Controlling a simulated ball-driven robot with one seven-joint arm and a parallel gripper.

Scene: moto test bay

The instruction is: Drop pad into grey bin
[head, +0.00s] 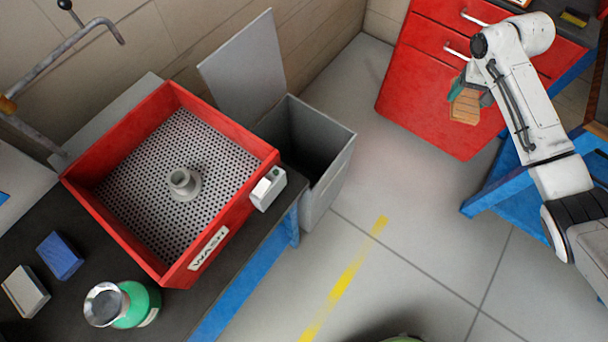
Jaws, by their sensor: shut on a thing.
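My gripper (470,92) is at the upper right, in front of the red drawer cabinet. It is shut on a brown-orange pad (464,109), which hangs below the fingers above the floor. The pad's upper part is hidden by the gripper. The grey bin (331,176) stands on the floor at the upper middle, against the wall and beside the bench. Its lid (245,68) is up and its dark inside shows. My gripper and the pad are to the right of the bin, well apart from it.
A red wash tray (221,214) with a perforated floor sits on the dark bench (190,305), left of the bin. Tiled floor is clear between the bin and the red cabinet (424,90).

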